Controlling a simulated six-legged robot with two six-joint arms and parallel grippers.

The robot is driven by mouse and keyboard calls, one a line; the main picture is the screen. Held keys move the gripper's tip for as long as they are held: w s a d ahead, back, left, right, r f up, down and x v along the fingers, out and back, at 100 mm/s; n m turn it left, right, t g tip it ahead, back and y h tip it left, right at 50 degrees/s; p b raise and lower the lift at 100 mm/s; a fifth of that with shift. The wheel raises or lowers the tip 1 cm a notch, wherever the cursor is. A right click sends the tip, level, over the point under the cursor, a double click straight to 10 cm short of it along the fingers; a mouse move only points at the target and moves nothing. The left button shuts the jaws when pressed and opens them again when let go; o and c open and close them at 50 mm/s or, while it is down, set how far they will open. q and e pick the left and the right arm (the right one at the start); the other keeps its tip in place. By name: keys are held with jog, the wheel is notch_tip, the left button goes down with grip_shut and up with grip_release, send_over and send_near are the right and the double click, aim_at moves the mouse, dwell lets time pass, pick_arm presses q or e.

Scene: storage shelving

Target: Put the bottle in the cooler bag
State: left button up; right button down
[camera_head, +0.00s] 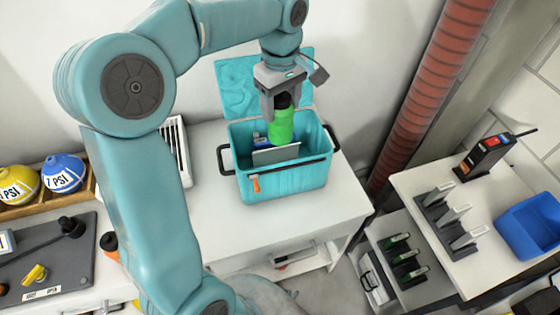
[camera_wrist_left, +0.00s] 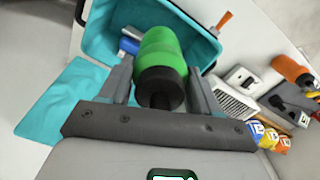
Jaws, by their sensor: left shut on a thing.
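The bottle (camera_head: 281,124) is green with a black cap. My left gripper (camera_head: 281,103) is shut on it near the cap and holds it upright over the opening of the cooler bag. The cooler bag (camera_head: 285,183) is teal, with its lid open at the back, and stands on the white table. The bottle's lower part appears to be inside the bag's opening; its base is hidden. The left wrist view shows the bottle (camera_wrist_left: 162,60) between the two fingers of my left gripper (camera_wrist_left: 160,88), with the bag (camera_wrist_left: 100,40) around and behind it. My right gripper is not in view.
Inside the bag are a blue item (camera_head: 260,139) and a grey-white flat item (camera_head: 276,154). The white table (camera_head: 300,221) has free room in front of the bag. A red pipe (camera_head: 423,90) stands to the right, beside a shelf with a blue bin (camera_head: 530,227).

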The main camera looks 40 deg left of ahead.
aim_at(282, 125)
pick_arm(q)
notch_tip(282, 125, down, 14)
jog(key=shift+s+r+b, duration=0.1)
jog(key=shift+r+b, duration=0.15)
jog(key=shift+b, duration=0.15)
notch_tip(282, 125, down, 5)
jog(key=shift+d+f, duration=0.1)
jog(key=shift+f, duration=0.05)
jog(key=o, duration=1.2)
jog(key=shift+w+f, duration=0.1)
jog(key=shift+w, duration=0.15)
jog(key=shift+o, duration=0.2)
jog(key=shift+s, duration=0.1)
notch_tip(282, 125, up, 12)
jog(key=shift+r, duration=0.25)
